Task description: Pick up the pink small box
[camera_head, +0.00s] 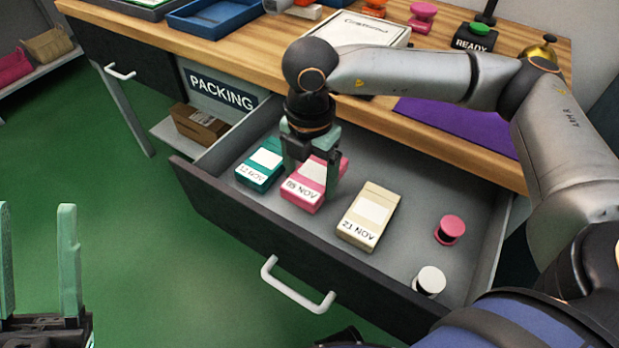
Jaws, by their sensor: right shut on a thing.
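The pink small box (299,193) is in the open drawer, between a teal box (260,165) and a cream box (369,216). It has a white label with dark lettering. My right gripper (311,170) reaches down from above, with its green fingers on either side of the pink box, shut on it. The gripper hides part of the box's top. I cannot tell whether the box touches the drawer floor. My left gripper (38,262) is open and empty at the lower left, over the green floor.
The drawer (253,247) also holds a pink spool (450,230) and a white spool (429,281). My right arm crosses above the wooden table (255,57), which carries a blue tray (213,16), a white case (362,30) and a purple mat (455,125). A brown box (200,124) sits under the table.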

